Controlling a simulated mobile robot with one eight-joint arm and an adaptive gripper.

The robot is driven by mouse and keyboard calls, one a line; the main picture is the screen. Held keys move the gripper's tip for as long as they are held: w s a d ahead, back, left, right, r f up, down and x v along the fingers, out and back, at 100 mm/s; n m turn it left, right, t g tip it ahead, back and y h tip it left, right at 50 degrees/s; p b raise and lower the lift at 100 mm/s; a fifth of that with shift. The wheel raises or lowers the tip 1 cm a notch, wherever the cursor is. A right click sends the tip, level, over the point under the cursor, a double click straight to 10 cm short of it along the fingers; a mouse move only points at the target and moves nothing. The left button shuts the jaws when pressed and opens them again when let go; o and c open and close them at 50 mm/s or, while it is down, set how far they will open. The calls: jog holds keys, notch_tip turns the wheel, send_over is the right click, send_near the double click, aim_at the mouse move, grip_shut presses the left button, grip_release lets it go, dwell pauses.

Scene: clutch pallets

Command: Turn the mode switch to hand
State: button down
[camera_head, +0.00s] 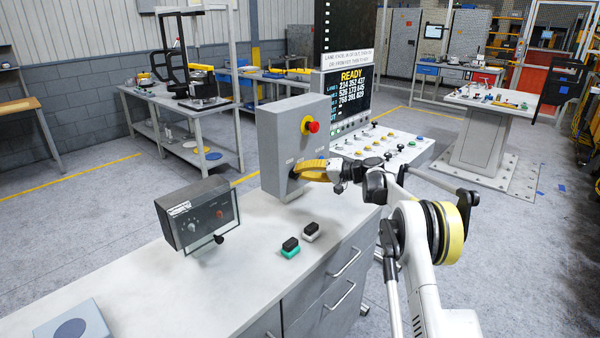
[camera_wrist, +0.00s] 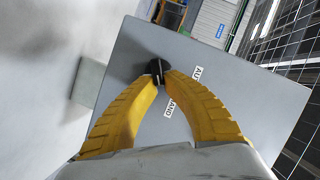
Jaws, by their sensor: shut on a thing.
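The mode switch is a small black knob (camera_wrist: 157,66) with a pale pointer line, on the front of a grey control box (camera_head: 284,125). In the wrist view the yellow fingers of my gripper (camera_wrist: 158,75) are closed on the knob from both sides. Partly covered labels beside the right finger read "AU" (camera_wrist: 197,76) and "AND" (camera_wrist: 170,108). The pointer runs roughly up and down in that picture; I cannot tell which label it marks. In the head view my gripper (camera_head: 298,169) reaches the box's lower front, and its fingers hide the knob.
A red button (camera_head: 312,126) on a yellow base sticks out above the switch. The box stands on a grey bench (camera_head: 150,290). A dark meter box (camera_head: 198,215) and two small black-topped blocks (camera_head: 290,246) are on the bench. A sloped button console (camera_head: 400,150) stands behind.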

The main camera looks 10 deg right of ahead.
dwell(0.4)
jog(key=c, duration=1.5)
grip_release()
jog(key=v, duration=1.2)
jog(key=shift+w, duration=0.1)
